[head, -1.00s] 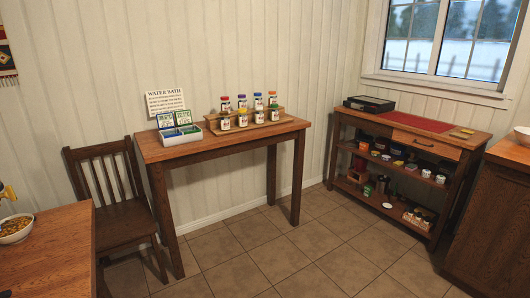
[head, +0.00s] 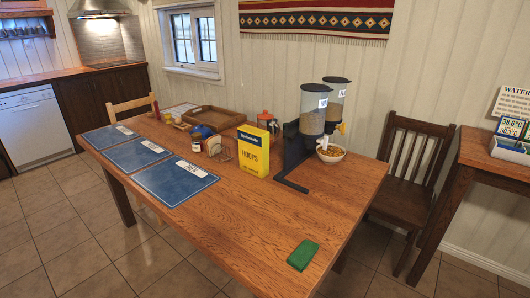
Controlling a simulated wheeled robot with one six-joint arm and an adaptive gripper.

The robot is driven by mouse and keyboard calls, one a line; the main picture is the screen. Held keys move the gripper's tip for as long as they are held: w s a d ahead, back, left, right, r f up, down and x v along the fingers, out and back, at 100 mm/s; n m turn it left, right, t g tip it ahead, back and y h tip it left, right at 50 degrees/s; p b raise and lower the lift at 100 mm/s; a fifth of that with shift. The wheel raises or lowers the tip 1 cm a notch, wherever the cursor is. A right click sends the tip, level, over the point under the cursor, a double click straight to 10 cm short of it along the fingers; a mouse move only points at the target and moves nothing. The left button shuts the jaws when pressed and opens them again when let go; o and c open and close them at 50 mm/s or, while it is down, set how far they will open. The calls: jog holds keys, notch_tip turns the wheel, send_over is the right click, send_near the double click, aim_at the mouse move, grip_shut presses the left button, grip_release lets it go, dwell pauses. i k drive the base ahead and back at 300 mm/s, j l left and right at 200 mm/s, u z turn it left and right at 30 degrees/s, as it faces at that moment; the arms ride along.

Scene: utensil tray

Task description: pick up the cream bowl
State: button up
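A small cream bowl (head: 331,155) filled with brown cereal stands on the wooden table (head: 240,230), under the spout of a cereal dispenser (head: 313,112) and near the table's right edge. My gripper is in neither view, so whether it is open or shut does not show.
A yellow cereal box (head: 253,152) stands left of the dispenser. Blue placemats (head: 176,180), jars and a wooden tray (head: 208,119) take up the left and back. A green block (head: 302,254) lies near the front edge. A chair (head: 408,170) stands at the right. The table's front middle is clear.

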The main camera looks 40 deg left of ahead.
aim_at(335, 153)
jog(key=i+l+u, duration=0.15)
jog(key=u, duration=0.3)
jog(key=i+l+u, duration=0.25)
jog(key=u, duration=0.2)
jog(key=i+l+u, duration=0.2)
jog(key=u, duration=0.25)
jog(key=i+l+u, duration=0.1)
jog(key=l+u, duration=0.35)
jog(key=i+l+u, duration=0.1)
jog(key=l+u, duration=0.15)
jog(key=l, duration=0.25)
jog(key=i+l+u, duration=0.1)
jog(key=l+u, duration=0.15)
jog(key=l, duration=0.25)
